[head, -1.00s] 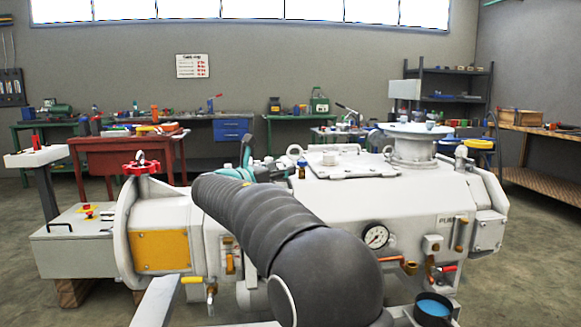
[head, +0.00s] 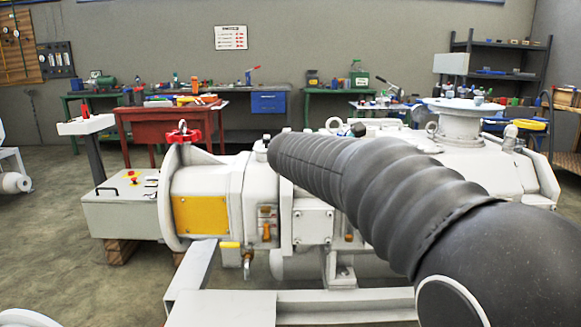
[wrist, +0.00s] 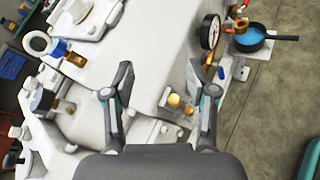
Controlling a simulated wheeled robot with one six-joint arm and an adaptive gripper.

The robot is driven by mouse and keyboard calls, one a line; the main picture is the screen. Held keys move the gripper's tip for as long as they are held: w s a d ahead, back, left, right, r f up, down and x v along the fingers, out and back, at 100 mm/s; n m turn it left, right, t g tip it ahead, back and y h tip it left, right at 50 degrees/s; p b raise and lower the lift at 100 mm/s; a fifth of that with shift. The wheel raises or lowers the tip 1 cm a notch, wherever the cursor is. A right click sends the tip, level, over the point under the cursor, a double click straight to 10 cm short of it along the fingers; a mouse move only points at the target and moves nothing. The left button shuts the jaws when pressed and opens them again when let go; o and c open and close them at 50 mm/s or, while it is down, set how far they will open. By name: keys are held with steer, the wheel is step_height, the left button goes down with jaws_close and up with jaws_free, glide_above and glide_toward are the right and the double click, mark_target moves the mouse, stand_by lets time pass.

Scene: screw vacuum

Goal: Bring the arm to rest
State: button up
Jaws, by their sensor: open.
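My gripper (wrist: 160,88) is open and empty in the wrist view, its two fingers apart above the white pump. Nothing is between the fingertips that I can see as held. The white pump (head: 480,165) fills the middle and right of the head view, and its casing (wrist: 145,55) lies below the fingers in the wrist view. My dark ribbed arm crosses in front of the pump in the head view and hides part of it. In that view I cannot make out the gripper's fingers.
A pressure gauge (wrist: 211,32) and a black pan of blue liquid (wrist: 252,40) are at the upper right of the wrist view. The head view shows a grey control box (head: 125,208), a red workbench (head: 135,118) and bare floor at the left.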

steer(key=s+d+f+m+g+y, duration=0.2)
steer(key=s+f+m, duration=0.25)
steer(key=s, duration=0.45)
steer(key=s+d+f+m+g+y, duration=0.1)
steer(key=s+d+f+m+y, duration=0.3)
steer(key=s, duration=0.5)
steer(key=s+a+f+m+y, duration=0.2)
steer(key=s+f+m, duration=0.3)
steer(key=s, duration=0.3)
steer(key=s+a+f+m+y, duration=0.2)
steer(key=s+a+f+m, duration=0.2)
steer(key=s+m, duration=0.3)
steer(key=shift+s+a+f+y, duration=0.15)
steer(key=shift+s+f+y, duration=0.15)
steer(key=shift+s+f, duration=0.55)
